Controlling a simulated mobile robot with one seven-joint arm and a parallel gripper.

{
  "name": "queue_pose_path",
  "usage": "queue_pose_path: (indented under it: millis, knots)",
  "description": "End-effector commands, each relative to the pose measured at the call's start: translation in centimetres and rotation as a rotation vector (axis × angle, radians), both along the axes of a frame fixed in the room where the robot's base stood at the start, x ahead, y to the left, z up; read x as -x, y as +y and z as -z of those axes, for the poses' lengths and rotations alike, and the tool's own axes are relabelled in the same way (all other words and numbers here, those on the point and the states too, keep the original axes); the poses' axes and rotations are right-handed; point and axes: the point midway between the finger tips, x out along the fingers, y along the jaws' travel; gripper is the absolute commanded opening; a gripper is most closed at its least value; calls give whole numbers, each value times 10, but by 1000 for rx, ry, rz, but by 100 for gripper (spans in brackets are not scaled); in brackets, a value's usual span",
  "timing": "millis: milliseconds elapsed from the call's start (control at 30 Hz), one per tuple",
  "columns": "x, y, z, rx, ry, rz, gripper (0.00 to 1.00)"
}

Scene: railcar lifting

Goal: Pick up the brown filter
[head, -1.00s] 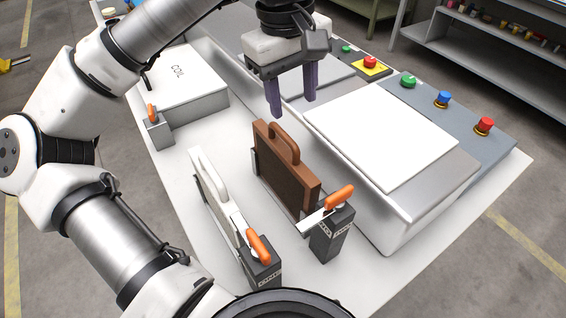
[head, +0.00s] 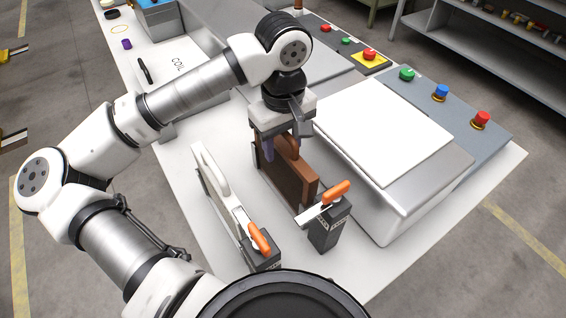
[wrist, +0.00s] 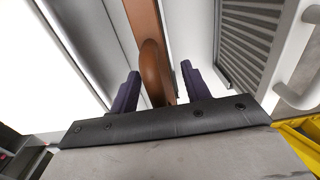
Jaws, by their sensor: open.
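The brown filter (head: 297,186) stands upright on the white table, with an arched handle on its top edge. My gripper (head: 283,148) is over the filter, at its handle, and covers part of its top. In the wrist view the brown handle (wrist: 152,72) lies between the two purple fingers of my gripper (wrist: 157,85). The fingers are open, with a gap visible on each side of the handle. The lower part of the handle is hidden behind the gripper body in the wrist view.
A white filter (head: 213,182) stands to the left. Orange-handled clamps stand near the front ends of the white filter (head: 259,240) and brown filter (head: 337,190). A grey machine with a white top panel (head: 385,132) is close on the right.

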Motion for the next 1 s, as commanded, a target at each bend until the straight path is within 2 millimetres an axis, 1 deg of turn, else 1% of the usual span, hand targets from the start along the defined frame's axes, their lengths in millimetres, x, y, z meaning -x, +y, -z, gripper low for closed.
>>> queue_pose_path:
  millis: [133, 367, 700, 733, 1000]
  knots:
    - [0, 0, 13, 1, 0, 0, 47]
    - [0, 0, 15, 1, -1, 0, 47]
    - [0, 0, 15, 0, -1, 0, 3]
    - [0, 0, 15, 0, -1, 0, 0]
    - [0, 0, 14, 1, -2, -1, 0]
